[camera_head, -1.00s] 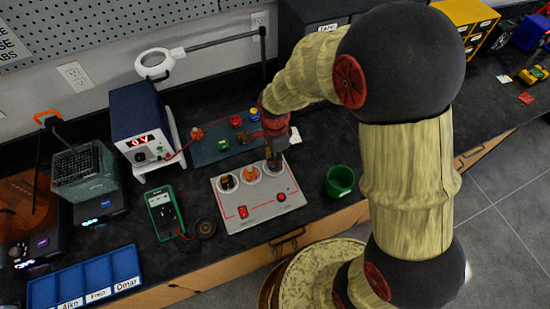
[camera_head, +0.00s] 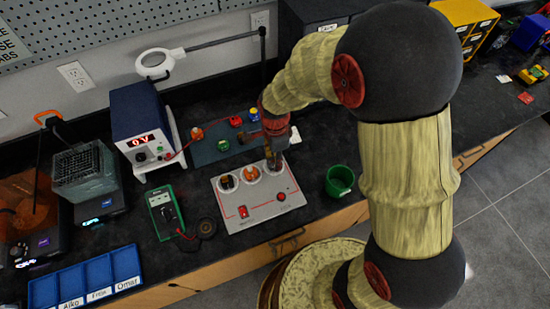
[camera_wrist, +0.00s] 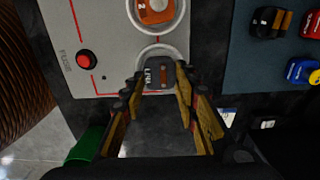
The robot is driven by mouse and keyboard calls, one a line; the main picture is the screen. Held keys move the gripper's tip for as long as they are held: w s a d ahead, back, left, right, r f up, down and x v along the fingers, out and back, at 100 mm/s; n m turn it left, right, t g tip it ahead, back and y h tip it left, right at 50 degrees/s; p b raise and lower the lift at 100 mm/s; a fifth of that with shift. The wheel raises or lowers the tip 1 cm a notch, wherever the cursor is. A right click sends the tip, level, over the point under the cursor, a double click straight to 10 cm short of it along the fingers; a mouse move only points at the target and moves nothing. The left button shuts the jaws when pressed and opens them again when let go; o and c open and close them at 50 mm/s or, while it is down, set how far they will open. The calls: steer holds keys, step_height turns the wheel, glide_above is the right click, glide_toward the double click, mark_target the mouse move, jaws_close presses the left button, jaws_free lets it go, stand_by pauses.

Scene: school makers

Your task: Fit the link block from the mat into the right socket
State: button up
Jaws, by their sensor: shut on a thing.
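The dark link block (camera_wrist: 158,75), with a white label, is between my fingertips in the wrist view. My gripper (camera_wrist: 161,86) is shut on it. It sits at the ringed right socket (camera_wrist: 177,50) of the grey panel (camera_head: 240,212); how deep it sits cannot be told. In the head view my gripper (camera_head: 273,160) points down at this socket and hides most of it. The middle socket holds an orange block (camera_head: 250,174), also in the wrist view (camera_wrist: 157,8). The left socket holds a dark block (camera_head: 227,182). The blue-grey mat (camera_head: 208,153) lies behind the panel.
Several coloured blocks stand on the mat, including a green one (camera_head: 223,145) and a red one (camera_head: 236,121). A green cup (camera_head: 340,181) stands right of the panel. A multimeter (camera_head: 163,211) and a power supply (camera_head: 140,115) stand to the left. A lamp arm (camera_head: 225,40) crosses behind.

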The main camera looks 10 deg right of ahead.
steer(key=shift+f, duration=0.6)
stand_by(0.7)
steer(key=o, duration=0.7)
step_height(320, 180, up, 11)
steer(key=p, duration=0.8)
stand_by(0.3)
stand_by(0.5)
